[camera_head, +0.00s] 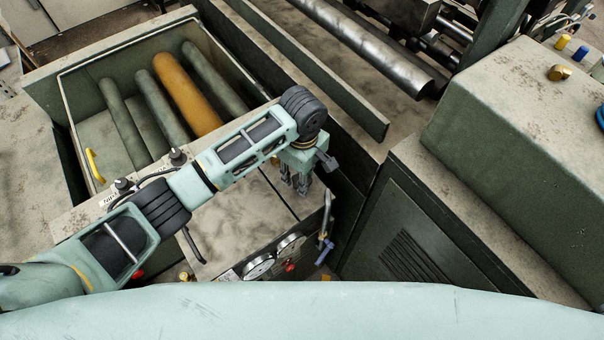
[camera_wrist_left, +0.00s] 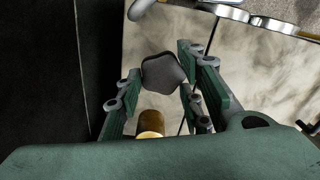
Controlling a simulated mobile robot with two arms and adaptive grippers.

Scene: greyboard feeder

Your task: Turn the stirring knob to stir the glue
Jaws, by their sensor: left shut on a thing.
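A dark grey knob with an angular, roughly five-sided top (camera_wrist_left: 163,73) sits between the fingers of my left gripper (camera_wrist_left: 158,80) in the left wrist view. The fingers are shut on its two sides. A brass-coloured cylinder (camera_wrist_left: 150,123) stands close to the knob, nearer the gripper's palm. In the head view my left gripper (camera_head: 298,180) points down at the right end of the machine top, and the knob cannot be made out there. The glue is not clearly visible. My right gripper is not in view.
An open bin (camera_head: 85,66) with several dark rollers and an orange roller (camera_head: 187,92) lies beyond my left arm. Dials (camera_head: 258,267) and a red button (camera_head: 290,267) are on the front panel. A green cabinet (camera_head: 520,150) stands close on the right.

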